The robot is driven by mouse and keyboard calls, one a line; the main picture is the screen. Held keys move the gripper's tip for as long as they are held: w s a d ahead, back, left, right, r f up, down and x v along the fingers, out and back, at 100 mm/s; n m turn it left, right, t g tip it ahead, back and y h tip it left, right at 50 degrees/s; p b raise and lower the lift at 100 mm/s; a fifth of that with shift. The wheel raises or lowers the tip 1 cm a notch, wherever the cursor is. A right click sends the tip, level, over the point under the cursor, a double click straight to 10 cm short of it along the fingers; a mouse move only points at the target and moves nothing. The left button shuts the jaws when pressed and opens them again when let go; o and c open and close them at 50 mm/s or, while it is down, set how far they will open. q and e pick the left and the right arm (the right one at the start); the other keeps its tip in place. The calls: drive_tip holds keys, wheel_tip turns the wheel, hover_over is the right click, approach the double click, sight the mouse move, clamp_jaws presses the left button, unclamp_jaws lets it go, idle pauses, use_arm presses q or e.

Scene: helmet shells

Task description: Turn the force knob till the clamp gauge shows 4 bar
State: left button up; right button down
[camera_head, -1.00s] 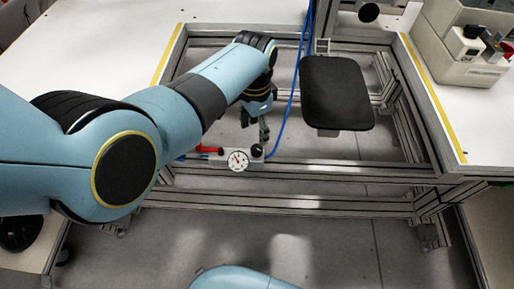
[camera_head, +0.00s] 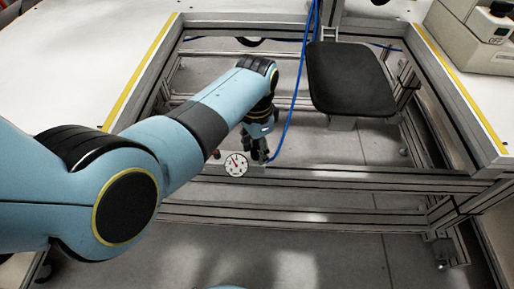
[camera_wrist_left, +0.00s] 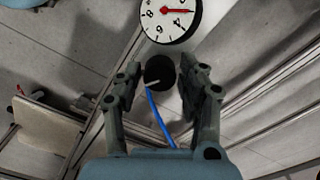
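The round white clamp gauge (camera_head: 235,164) sits on the near frame rail in the head view. In the left wrist view the gauge (camera_wrist_left: 170,14) is cut off by the top edge, with its red needle pointing right; I cannot read its value surely. The black force knob (camera_wrist_left: 158,70) with a pale pointer mark is just below the gauge. My left gripper (camera_wrist_left: 160,76) is open, its fingers on either side of the knob, with a gap visible at the right finger. In the head view my left gripper (camera_head: 257,152) hides most of the knob. My right gripper is out of view.
A blue hose (camera_head: 290,105) runs up behind the left gripper. A dark padded plate (camera_head: 350,80) stands to its right. A small red part (camera_head: 216,154) shows left of the gauge, partly behind my arm. White tabletops lie on both sides.

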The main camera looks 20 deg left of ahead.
use_arm(q)
clamp_jaws()
drive_tip(key=shift+r+m+p, duration=0.15)
drive_tip(key=shift+m+p, duration=0.8)
drive_tip(key=shift+m, duration=0.15)
drive_tip(key=shift+m+p, duration=0.5)
drive_tip(key=shift+m, duration=0.3)
drive_tip(key=m+p, duration=0.1)
drive_tip(key=m, duration=0.2)
drive_tip(key=shift+m+p, duration=0.5)
drive_tip(key=shift+m, duration=1.2)
